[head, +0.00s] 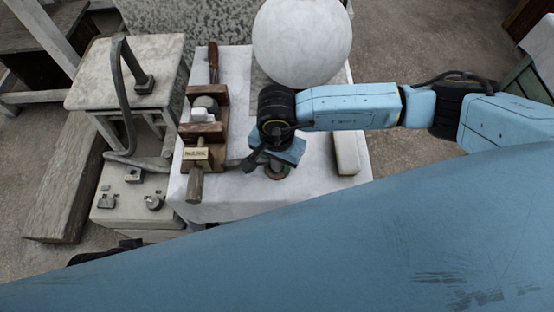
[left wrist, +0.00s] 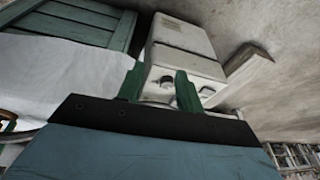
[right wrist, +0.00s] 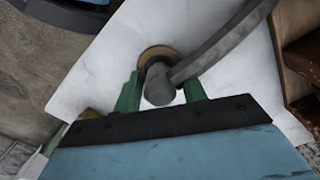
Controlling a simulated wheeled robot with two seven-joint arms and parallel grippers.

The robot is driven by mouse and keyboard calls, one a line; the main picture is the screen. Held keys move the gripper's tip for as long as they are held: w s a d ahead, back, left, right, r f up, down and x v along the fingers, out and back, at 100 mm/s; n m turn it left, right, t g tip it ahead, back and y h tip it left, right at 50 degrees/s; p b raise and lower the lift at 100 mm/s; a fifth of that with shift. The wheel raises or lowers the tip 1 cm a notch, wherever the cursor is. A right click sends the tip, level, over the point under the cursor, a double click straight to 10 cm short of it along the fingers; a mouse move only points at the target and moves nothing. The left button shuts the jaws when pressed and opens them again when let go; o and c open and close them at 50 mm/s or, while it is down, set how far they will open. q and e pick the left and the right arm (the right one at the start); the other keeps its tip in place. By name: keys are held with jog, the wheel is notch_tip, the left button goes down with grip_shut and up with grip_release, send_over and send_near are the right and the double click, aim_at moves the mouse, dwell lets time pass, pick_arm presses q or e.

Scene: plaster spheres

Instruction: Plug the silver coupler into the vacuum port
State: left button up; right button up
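A grey hose end, which looks like the silver coupler (right wrist: 160,85), stands over a round brown disc (right wrist: 158,55) on the white cloth. My right gripper (head: 277,165) is above it; in the right wrist view its green fingers (right wrist: 162,92) stand apart on either side of the hose end, with small gaps. A low pale box (head: 125,216) at left carries several metal fittings, including one at its right (head: 154,202); I cannot tell which is the vacuum port. My left gripper (left wrist: 160,90) has its fingers apart, before a white box (left wrist: 185,45) with round fittings. It is hidden in the head view.
A wooden rack (head: 190,153) with a mallet (head: 195,186) stands left of my right gripper. A large plaster sphere (head: 302,40) is behind it, and a pale block (head: 346,154) lies right. The grey hose (head: 117,85) loops over a stool (head: 95,90).

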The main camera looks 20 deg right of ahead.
jog(key=c, duration=0.8)
jog(key=shift+o, duration=0.2)
